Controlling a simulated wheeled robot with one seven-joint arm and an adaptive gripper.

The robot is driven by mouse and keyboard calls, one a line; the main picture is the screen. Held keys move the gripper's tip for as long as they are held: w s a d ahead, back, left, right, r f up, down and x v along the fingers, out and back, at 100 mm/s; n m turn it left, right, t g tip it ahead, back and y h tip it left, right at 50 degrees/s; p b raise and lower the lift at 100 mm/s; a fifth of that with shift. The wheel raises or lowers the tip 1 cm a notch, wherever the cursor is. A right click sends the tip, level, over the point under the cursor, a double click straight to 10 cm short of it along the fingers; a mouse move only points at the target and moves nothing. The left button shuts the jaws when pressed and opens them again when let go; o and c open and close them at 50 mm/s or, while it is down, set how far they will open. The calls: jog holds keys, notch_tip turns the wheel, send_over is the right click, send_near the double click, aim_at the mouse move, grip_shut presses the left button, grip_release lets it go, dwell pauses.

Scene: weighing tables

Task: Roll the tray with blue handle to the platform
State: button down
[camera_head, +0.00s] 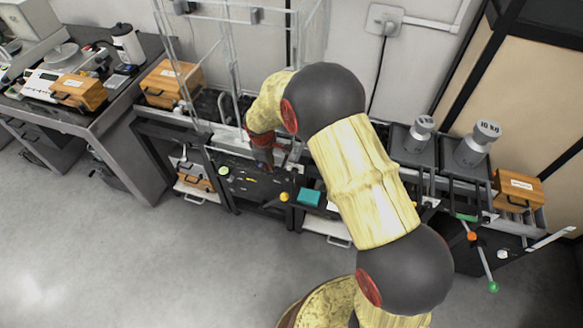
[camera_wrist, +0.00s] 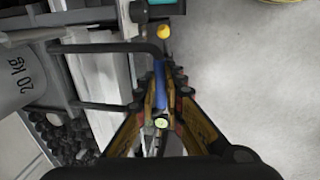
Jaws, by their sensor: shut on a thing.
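My gripper (camera_head: 263,163) is at the middle of the workbench in the head view, low over its front part. In the wrist view my gripper (camera_wrist: 163,75) is shut on a blue handle (camera_wrist: 161,88), which lies between its fingers. A black bar (camera_wrist: 105,48) runs from the left and bends close beside the blue handle. A grey 20 kg weight (camera_wrist: 16,77) shows at the left of the wrist view. The tray's body is mostly hidden by my arm in the head view. I cannot tell which surface is the platform.
A yellow knob (camera_head: 284,197) and a teal box (camera_head: 309,197) are at the bench front, right of my gripper. Grey weights (camera_head: 484,140) stand further right. A clear-walled frame (camera_head: 232,60) rises behind. Wooden boxes (camera_head: 170,84) stand left. The grey floor in front is open.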

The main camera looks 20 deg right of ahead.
jog(key=w+a+p, duration=0.1)
jog(key=w+a, duration=0.4)
jog(key=a, duration=0.2)
jog(key=shift+a, duration=0.2)
jog(key=c, duration=1.9)
grip_release()
jog(key=shift+r, duration=0.1)
jog(key=r, duration=0.3)
jog(key=s+a+r, duration=0.1)
jog(key=r, duration=0.3)
jog(key=s+r, duration=0.1)
jog(key=r, duration=0.3)
jog(key=shift+a+r, duration=0.15)
jog(key=shift+r, duration=0.1)
jog(key=shift+c, duration=0.3)
